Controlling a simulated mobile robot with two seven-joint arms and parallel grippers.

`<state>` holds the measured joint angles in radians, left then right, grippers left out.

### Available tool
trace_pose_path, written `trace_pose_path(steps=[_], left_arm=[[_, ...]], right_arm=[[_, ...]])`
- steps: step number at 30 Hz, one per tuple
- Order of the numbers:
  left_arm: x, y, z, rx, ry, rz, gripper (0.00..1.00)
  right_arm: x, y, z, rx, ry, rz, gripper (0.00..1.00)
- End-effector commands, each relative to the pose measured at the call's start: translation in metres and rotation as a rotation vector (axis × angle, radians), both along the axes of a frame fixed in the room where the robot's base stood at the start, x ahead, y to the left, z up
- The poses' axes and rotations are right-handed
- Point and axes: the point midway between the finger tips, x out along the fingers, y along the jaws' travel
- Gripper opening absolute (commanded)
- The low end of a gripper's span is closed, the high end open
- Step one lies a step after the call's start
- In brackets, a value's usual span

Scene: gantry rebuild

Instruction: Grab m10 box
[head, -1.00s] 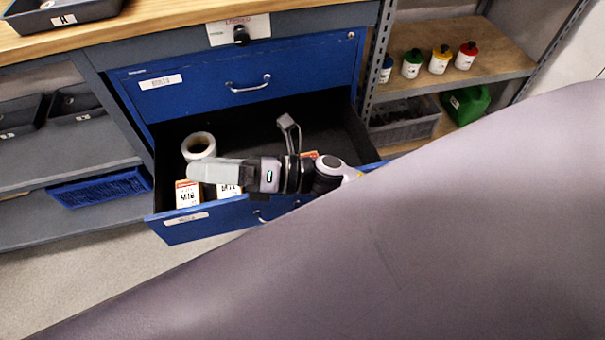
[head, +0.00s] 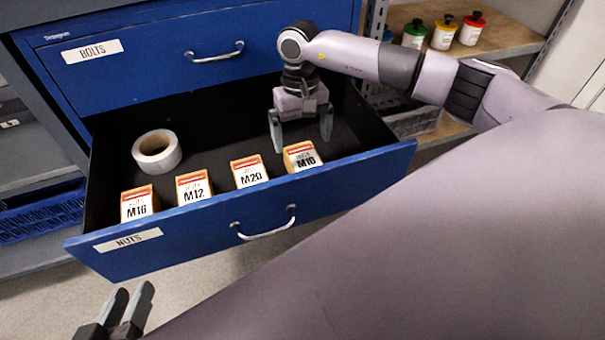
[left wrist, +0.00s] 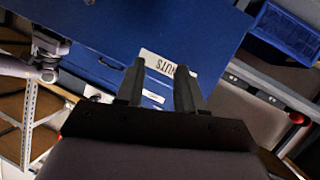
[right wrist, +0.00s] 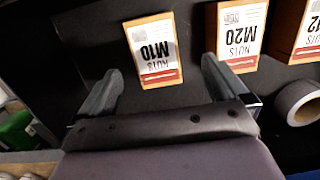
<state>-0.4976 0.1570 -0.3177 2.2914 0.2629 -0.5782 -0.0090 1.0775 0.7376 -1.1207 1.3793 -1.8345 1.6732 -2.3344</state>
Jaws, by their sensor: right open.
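The M10 box (head: 302,157), white and orange with a red stripe, stands in the open blue drawer (head: 205,228) at the right end of a row of nut boxes. It also shows in the right wrist view (right wrist: 153,48), ahead of the fingers. My right gripper (head: 301,136) is open and empty, pointing down into the drawer just behind the M10 box. It is apart from the box. My left gripper (head: 128,302) is open and empty, low in front of the drawer; the left wrist view shows its spread fingers (left wrist: 160,80) before the NUTS label.
The M20 box (head: 249,171), M12 box (head: 193,187) and M16 box (head: 139,204) stand left of the M10 box. A tape roll (head: 157,151) lies behind them. The closed BOLTS drawer (head: 150,65) is above. Several bottles (head: 443,33) stand on the right shelf.

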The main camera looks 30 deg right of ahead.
Motion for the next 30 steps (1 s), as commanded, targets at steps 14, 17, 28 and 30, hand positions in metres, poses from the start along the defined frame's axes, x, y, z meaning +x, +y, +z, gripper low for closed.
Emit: trace_pose_path(steps=[14,17,28,30], left_arm=[[-0.002,0.000,-0.009,0.013,-0.070,-0.009,0.38],[-0.003,0.005,-0.011,0.041,-0.104,-0.001,0.38],[-0.004,0.012,-0.006,0.084,-0.160,0.012,0.38],[-0.004,0.012,-0.006,0.084,-0.160,0.011,0.38]], right_arm=[[-0.002,-0.006,-0.049,-0.023,-0.001,0.012,1.00],[-0.003,-0.006,-0.065,-0.023,-0.001,0.012,1.00],[-0.006,-0.005,-0.088,-0.022,-0.004,0.012,1.00],[-0.006,-0.005,-0.088,-0.022,-0.003,0.012,1.00]])
